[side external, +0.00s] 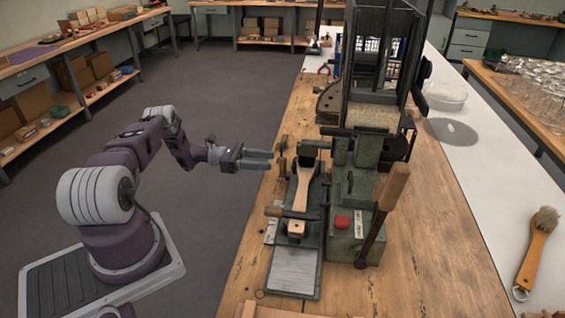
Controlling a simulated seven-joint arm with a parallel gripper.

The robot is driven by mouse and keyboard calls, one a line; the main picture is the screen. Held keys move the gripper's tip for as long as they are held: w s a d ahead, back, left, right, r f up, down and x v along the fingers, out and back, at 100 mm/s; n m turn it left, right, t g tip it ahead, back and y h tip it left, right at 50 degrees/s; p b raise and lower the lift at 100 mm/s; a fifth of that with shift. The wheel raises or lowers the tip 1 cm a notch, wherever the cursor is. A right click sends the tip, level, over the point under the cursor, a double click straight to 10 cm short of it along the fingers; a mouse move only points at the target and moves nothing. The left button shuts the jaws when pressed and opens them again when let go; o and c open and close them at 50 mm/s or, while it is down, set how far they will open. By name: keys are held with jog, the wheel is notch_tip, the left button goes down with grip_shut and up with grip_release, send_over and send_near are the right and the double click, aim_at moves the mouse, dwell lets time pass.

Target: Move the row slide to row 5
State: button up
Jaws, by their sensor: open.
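My gripper (258,160) is open and empty. It points right, at the left edge of the wooden bench, left of the green tufting machine (343,237) and apart from it. A long green slide bed (308,262) runs along the machine's left side. A bar with a wooden grip (275,211) crosses the handle. Small knobs (283,163) stand at the bed's left edge near my fingertips. Row marks are too small to read, so I cannot tell the slide's row.
A tall lever with a wooden grip (392,187) and a red button (342,222) are on the machine's front. A dark frame (384,60) rises behind. A finished brush (540,245) and a clear bowl (446,97) lie on the white strip at right. Open floor surrounds my arm.

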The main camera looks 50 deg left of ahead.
aim_at(283, 173)
jog(key=x, duration=0.6)
grip_shut()
dwell(1.2)
